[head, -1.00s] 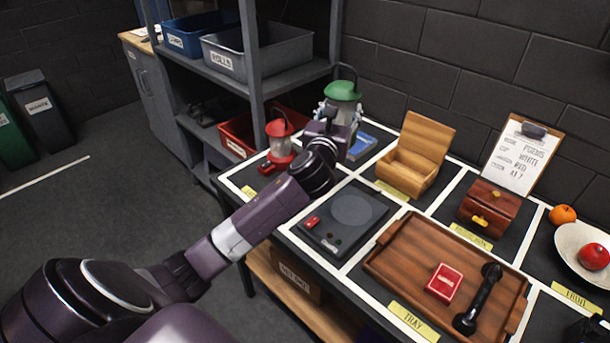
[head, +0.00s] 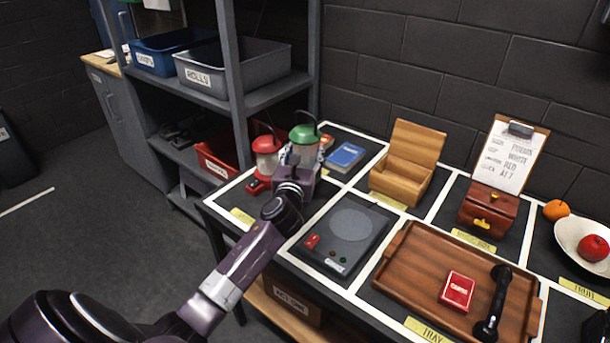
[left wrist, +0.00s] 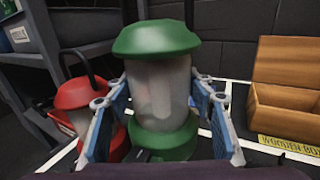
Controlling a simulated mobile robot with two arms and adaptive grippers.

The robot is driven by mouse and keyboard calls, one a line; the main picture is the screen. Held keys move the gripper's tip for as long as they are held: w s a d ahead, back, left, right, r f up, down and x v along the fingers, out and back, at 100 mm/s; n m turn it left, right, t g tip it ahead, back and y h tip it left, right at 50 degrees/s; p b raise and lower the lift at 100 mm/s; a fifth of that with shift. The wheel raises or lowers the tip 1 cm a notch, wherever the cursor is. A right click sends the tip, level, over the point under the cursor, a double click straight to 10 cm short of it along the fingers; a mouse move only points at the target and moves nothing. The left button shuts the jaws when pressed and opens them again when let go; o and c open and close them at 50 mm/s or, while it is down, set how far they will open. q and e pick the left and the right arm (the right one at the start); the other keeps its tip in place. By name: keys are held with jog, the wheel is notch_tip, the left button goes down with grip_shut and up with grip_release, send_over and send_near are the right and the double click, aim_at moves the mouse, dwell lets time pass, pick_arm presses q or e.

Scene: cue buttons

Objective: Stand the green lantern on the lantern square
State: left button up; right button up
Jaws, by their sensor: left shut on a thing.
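The green lantern (head: 303,134) has a green cap, a pale body and a green base; it also shows upright in the left wrist view (left wrist: 158,85). My left gripper (head: 298,158) is shut on its body, with a blue pad on each side (left wrist: 160,112). The lantern is over the table's left end, just right of a red lantern (head: 267,146). I cannot tell whether its base touches the table. The lantern square's yellow label (head: 241,217) is at the table's left front edge; my arm and gripper hide part of that area. My right gripper is not in view.
The red lantern also stands close by in the left wrist view (left wrist: 74,94). A blue book (head: 346,156) lies behind, and a wooden box (head: 400,180) is open to the right. A dark device (head: 335,258) lies in front, left of the wooden tray (head: 410,287). Shelves stand at left.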

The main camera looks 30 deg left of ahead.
pick_arm(q)
jog(key=shift+f, duration=0.8)
jog(key=shift+f+b, duration=1.05)
jog(key=shift+f, duration=1.5)
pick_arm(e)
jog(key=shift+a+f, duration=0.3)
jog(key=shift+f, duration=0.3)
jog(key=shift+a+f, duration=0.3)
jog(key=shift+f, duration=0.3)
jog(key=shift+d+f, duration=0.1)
pick_arm(q)
jog(key=o, duration=1.3)
jog(key=shift+f, duration=0.25)
jog(key=shift+c, duration=0.2)
jog(key=o, duration=0.4)
jog(key=shift+o, duration=0.2)
jog(key=shift+r, duration=0.1)
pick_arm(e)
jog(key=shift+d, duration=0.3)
